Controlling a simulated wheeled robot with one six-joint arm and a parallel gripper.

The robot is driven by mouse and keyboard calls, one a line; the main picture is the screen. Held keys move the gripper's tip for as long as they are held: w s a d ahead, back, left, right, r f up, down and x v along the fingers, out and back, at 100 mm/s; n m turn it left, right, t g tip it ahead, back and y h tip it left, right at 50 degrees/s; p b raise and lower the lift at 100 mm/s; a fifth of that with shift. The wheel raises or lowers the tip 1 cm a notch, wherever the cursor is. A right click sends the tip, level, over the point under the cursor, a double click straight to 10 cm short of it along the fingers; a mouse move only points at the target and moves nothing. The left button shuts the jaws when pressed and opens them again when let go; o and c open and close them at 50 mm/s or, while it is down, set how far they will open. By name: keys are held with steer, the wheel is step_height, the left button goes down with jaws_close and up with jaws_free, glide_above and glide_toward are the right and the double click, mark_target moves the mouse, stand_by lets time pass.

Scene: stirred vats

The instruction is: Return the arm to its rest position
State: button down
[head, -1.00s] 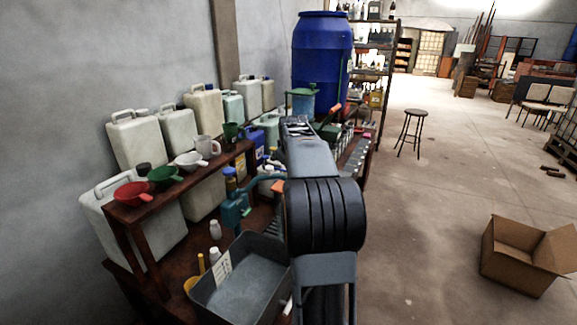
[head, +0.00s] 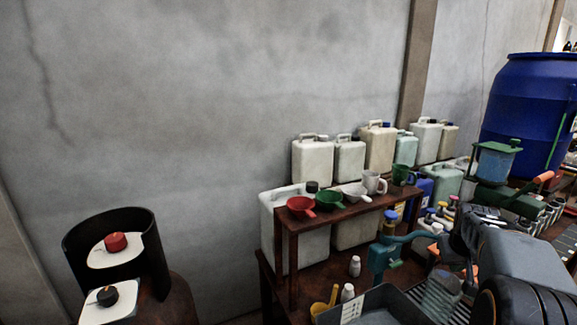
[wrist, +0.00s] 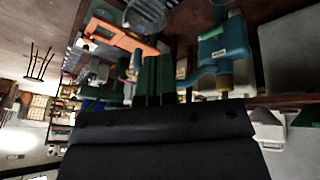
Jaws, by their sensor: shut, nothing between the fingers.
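My gripper (wrist: 154,78) shows in the wrist view as dark fingers close together in front of a broad black body. It is shut and empty. In the head view my arm reaches in from the lower right, over the crowded bench, and its lower part is cut off by the picture's edge. The gripper's tips cannot be made out clearly there. In the wrist view a teal pump-like tool (wrist: 222,50) lies to the right of the fingers and an orange handle (wrist: 120,35) to the left, both apart from the fingers.
A low wooden shelf (head: 335,215) holds funnels and jugs, with several jerrycans behind it. A grey tray (head: 375,305) stands in front. A big blue barrel (head: 530,110) stands at right. A red button (head: 115,242) and a black button (head: 107,295) sit at lower left.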

steer(key=s+a+f+n+y, duration=0.1)
steer(key=s+a, duration=0.7)
steer(key=a, duration=0.5)
steer(key=s+a+f+n+y, duration=0.1)
steer(key=s+a, duration=0.7)
steer(key=a, duration=0.5)
steer(key=shift+s+a+y, duration=0.35)
steer(key=shift+y, duration=0.05)
